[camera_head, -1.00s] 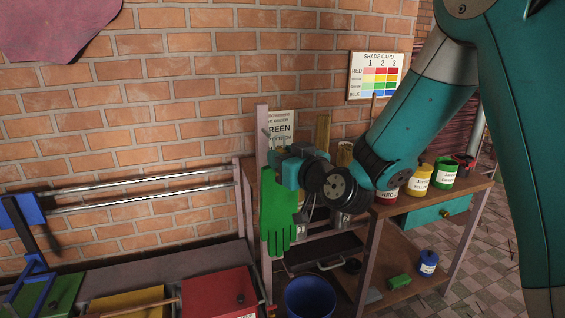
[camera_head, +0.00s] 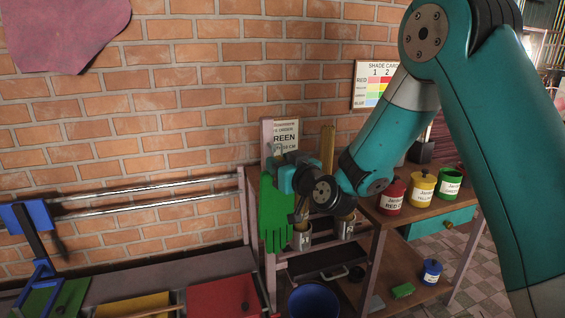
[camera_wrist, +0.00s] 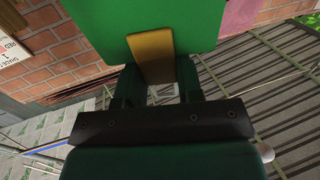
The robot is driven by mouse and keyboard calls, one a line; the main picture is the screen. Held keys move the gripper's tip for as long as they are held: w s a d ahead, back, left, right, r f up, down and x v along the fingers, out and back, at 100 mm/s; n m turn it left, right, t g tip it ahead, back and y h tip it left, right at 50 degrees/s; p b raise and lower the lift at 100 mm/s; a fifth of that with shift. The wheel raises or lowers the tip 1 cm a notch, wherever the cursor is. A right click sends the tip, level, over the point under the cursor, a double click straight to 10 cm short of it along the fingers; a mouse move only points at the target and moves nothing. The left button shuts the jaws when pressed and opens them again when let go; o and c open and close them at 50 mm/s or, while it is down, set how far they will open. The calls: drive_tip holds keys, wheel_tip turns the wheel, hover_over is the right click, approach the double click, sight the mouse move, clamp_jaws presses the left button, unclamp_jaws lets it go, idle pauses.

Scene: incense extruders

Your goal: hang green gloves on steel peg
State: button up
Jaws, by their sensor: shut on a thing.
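The green gloves (camera_head: 272,222) hang upright, fingers down, from my gripper (camera_head: 284,176) in front of a pinkish upright post (camera_head: 266,140). My gripper is shut on a tan tab (camera_wrist: 152,55) at the gloves' cuff; the green cloth (camera_wrist: 185,18) fills the top of the wrist view. A small grey piece, perhaps the steel peg (camera_head: 277,149), shows just above my gripper by the post. Whether the gloves touch the peg cannot be told, as my gripper and the gloves cover that part.
A wooden shelf rack holds steel cups (camera_head: 301,237) and red (camera_head: 392,197), yellow (camera_head: 422,188) and green (camera_head: 450,183) jars. A blue bucket (camera_head: 313,300) stands below. Steel rails (camera_head: 150,196) run along the brick wall at left, above coloured boxes (camera_head: 222,298).

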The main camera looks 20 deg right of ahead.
drive_tip(key=shift+w+f+p, duration=0.2)
drive_tip(key=shift+w, duration=0.6)
drive_tip(key=shift+w+f+p, duration=0.15)
drive_tip(key=shift+w+f, duration=0.05)
drive_tip(key=shift+w, duration=0.6)
drive_tip(key=shift+w+f+p, duration=0.2)
drive_tip(key=shift+w, duration=0.6)
drive_tip(key=o, duration=1)
